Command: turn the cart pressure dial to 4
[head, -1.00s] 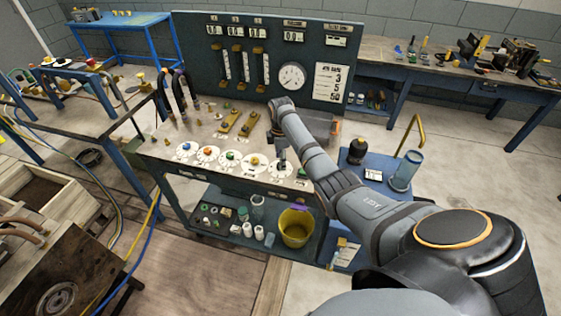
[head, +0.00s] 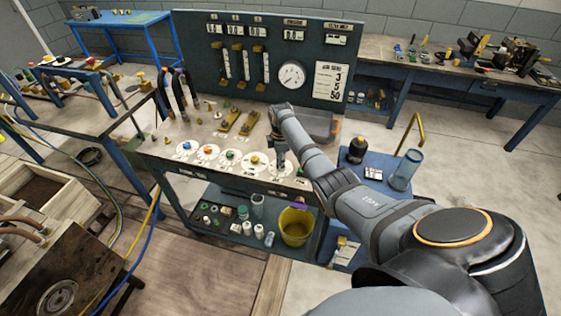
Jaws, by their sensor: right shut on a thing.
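A row of several white dial discs with coloured knobs runs along the front of the cart's top (head: 160,151). Knobs in orange (head: 208,149), green (head: 231,154) and yellow (head: 254,159) show clear of the gripper. My right gripper (head: 279,168) points down at the rightmost dial (head: 287,172) and is shut on its knob, which the fingers mostly hide. The dial's numbers and pointer are too small to read. My left gripper is not in view.
The cart's back panel carries a round gauge (head: 291,75) and tube meters. Yellow-brass levers (head: 250,122) lie behind the dials. A yellow bucket (head: 295,226) stands on the lower shelf. A blue cart (head: 358,174) with a glass jar (head: 405,170) is at right.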

